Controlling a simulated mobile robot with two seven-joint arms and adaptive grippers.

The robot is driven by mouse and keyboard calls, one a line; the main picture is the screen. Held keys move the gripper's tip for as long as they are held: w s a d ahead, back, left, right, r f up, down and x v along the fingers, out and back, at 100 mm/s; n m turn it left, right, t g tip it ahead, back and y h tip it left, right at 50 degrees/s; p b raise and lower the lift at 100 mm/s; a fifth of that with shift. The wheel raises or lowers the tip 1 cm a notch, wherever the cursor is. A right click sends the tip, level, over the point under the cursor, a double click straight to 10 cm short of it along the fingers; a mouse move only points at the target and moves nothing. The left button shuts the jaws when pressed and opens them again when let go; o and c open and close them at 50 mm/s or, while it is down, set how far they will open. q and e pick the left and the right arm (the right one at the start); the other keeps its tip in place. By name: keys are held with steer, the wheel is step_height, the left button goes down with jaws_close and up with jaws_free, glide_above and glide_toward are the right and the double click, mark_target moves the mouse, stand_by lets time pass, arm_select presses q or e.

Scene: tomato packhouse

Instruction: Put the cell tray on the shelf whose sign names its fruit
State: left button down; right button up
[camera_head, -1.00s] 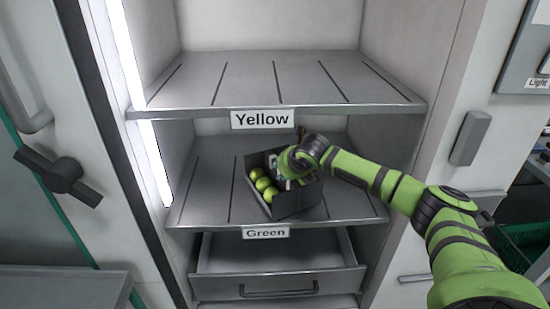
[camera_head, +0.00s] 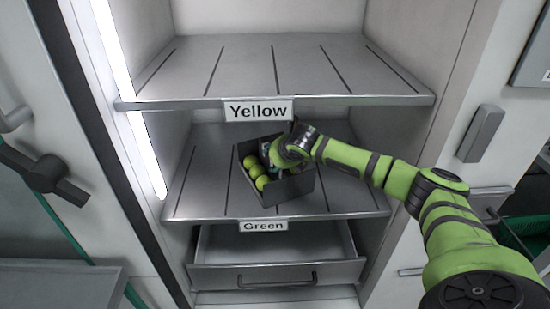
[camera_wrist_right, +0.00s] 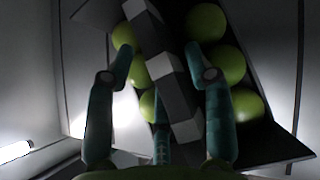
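The cell tray (camera_head: 290,191) is a dark open box with several green round fruits (camera_head: 253,170) showing in its left cells. It is over the middle of the shelf with the Green sign (camera_head: 263,226), turned at an angle; I cannot tell whether its base touches the shelf. My right gripper (camera_head: 276,153) reaches into it from the right. In the right wrist view, the fingers of the right gripper (camera_wrist_right: 161,62) close around the tray's dark and pale central bar (camera_wrist_right: 170,82), with green fruits on both sides. My left gripper is not in view.
The upper shelf (camera_head: 270,72) with the Yellow sign (camera_head: 258,111) is empty and overhangs the Green shelf (camera_head: 210,188). An open drawer (camera_head: 278,273) lies below. Cabinet side walls bound both shelves. Bare shelf shows left and right of the tray.

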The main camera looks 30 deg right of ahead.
steer(key=shift+r, duration=0.1)
steer(key=v, duration=0.6)
steer(key=shift+s+r+b, duration=0.2)
steer(key=shift+s+b, duration=0.1)
steer(key=shift+b, duration=0.05)
steer(key=v, duration=0.4)
steer(key=shift+s+r, duration=0.4)
steer(key=shift+r, duration=0.05)
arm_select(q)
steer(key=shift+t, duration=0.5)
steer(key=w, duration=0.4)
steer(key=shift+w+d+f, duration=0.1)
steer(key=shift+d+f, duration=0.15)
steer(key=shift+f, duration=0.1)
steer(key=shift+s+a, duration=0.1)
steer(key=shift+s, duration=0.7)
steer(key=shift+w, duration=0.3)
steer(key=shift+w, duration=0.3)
